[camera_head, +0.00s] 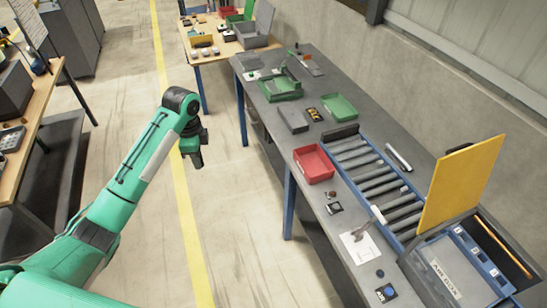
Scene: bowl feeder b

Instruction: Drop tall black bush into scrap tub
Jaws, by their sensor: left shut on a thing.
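My left gripper (195,151) hangs pointing down over the open floor, left of the long grey bench and apart from it. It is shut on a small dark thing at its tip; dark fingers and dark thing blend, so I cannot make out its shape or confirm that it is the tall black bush. A red open tub (314,164) stands on the bench's left edge beside the roller track, to the right of my gripper. I cannot tell from any label whether it is the scrap tub. My right gripper is not in view.
The grey bench (318,118) carries green trays (339,107), a grey box (293,118), a roller track (375,182) and an upright yellow panel (459,183). A wooden table (207,50) with bins stands behind. Floor with a yellow line (178,165) is clear.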

